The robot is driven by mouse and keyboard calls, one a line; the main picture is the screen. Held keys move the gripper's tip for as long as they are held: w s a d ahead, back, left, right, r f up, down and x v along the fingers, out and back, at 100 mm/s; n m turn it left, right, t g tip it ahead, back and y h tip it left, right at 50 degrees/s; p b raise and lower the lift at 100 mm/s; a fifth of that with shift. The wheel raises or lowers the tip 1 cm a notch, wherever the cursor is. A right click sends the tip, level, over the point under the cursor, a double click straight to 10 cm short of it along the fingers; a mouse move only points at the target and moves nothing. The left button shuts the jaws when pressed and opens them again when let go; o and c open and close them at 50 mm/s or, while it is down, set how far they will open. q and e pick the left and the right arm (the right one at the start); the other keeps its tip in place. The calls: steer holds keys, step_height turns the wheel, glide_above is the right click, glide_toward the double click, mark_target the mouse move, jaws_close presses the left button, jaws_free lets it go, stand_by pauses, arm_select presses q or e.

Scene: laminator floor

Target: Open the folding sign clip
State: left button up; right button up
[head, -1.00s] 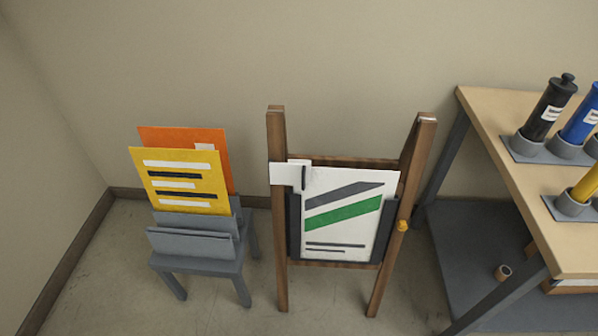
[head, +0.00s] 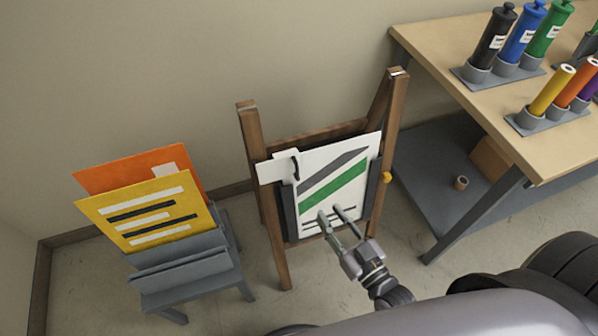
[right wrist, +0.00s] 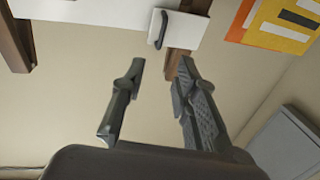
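The folding sign (head: 250,160) is a brown wooden frame holding a white poster (head: 345,165) with grey and green stripes. The clip, a white plate (head: 270,171) with a dark handle (head: 295,168), sits at the poster's upper left. In the right wrist view the clip's white plate (right wrist: 185,30) and dark handle (right wrist: 157,30) show at the top, beyond the fingertips. My right gripper (head: 331,212) is open and empty in front of the poster's lower part, below and right of the clip. Its parted fingers also show in the right wrist view (right wrist: 162,65). My left gripper is out of view.
A grey stand (head: 185,268) with orange (head: 120,172) and yellow (head: 150,215) boards is left of the sign. A wooden-topped table (head: 440,50) with coloured bottles stands at right. A yellow knob (head: 387,177) is on the sign's right leg.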

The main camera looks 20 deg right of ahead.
mark_target(298, 174)
steer(key=p+x, duration=0.1)
steer(key=x, duration=1.2)
steer(key=shift+w+a+f, duration=0.1)
steer(key=shift+w+a, duration=0.2)
steer(key=shift+w, duration=0.35)
steer(key=c, duration=0.7)
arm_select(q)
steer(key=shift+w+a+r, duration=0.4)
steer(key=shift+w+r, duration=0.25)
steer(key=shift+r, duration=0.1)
arm_select(e)
jaws_close()
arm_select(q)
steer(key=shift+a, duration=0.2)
